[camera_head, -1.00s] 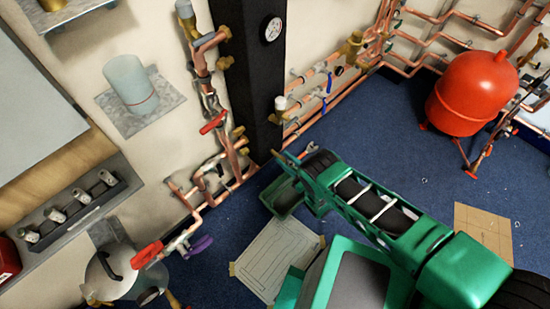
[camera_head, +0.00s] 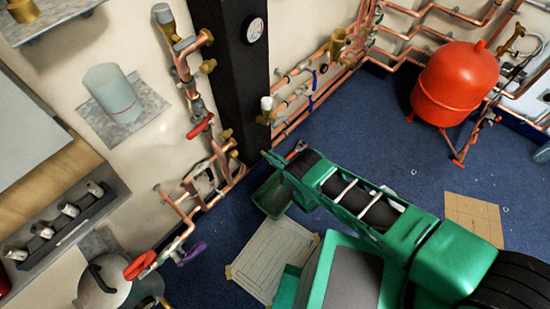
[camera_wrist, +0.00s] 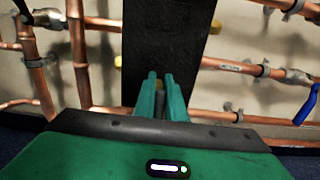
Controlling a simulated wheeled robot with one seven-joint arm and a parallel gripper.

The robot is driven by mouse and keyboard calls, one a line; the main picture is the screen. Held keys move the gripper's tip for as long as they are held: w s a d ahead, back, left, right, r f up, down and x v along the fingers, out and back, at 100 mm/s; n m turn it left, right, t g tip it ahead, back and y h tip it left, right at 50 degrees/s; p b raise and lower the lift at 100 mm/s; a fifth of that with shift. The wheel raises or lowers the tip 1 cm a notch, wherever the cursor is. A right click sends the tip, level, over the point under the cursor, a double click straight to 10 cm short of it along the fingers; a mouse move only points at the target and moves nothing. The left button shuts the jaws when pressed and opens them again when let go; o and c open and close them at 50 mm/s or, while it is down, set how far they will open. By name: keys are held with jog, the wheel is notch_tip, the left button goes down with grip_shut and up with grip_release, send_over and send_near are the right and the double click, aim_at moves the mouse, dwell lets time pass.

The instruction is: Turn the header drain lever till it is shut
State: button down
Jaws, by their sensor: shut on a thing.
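My gripper (camera_wrist: 161,98) points at the foot of the black post in the wrist view. Its two green fingers are close together, shut on a small grey piece (camera_wrist: 160,104) with a yellowish bit (camera_wrist: 158,84) just beyond it. I take this for the header drain lever, but its shape and angle are mostly hidden by the fingers. In the head view my gripper (camera_head: 272,160) is low by the post's base, and the held piece cannot be made out there.
The black post (camera_head: 238,75) stands straight ahead. Copper pipes with a red lever (camera_head: 200,127) run left of it; a blue lever (camera_head: 313,100) is to its right. A purple lever (camera_head: 192,253) is lower left. A red tank (camera_head: 455,85) stands right on open blue floor.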

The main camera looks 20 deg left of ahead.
jog(key=shift+a+m, duration=0.3)
jog(key=shift+a, duration=0.05)
jog(key=shift+w+a+m, duration=0.1)
jog(key=shift+m, duration=0.8)
jog(key=m, duration=0.3)
jog(key=shift+w+m, duration=0.3)
jog(key=shift+w, duration=0.05)
jog(key=m, duration=0.2)
jog(key=shift+w+f+m, duration=0.2)
jog(key=shift+w+m, duration=0.05)
jog(key=shift+m, duration=0.15)
jog(key=m, duration=0.3)
jog(key=f+m, duration=0.1)
jog(key=m, duration=0.1)
jog(key=shift+w+d, duration=0.25)
jog(key=shift+w, duration=0.1)
jog(key=shift+w+d+f+m, duration=0.1)
jog(key=shift+f+m, duration=0.15)
jog(key=shift+m, duration=0.9)
jog(key=shift+f+m, duration=0.25)
jog(key=shift+m, duration=0.9)
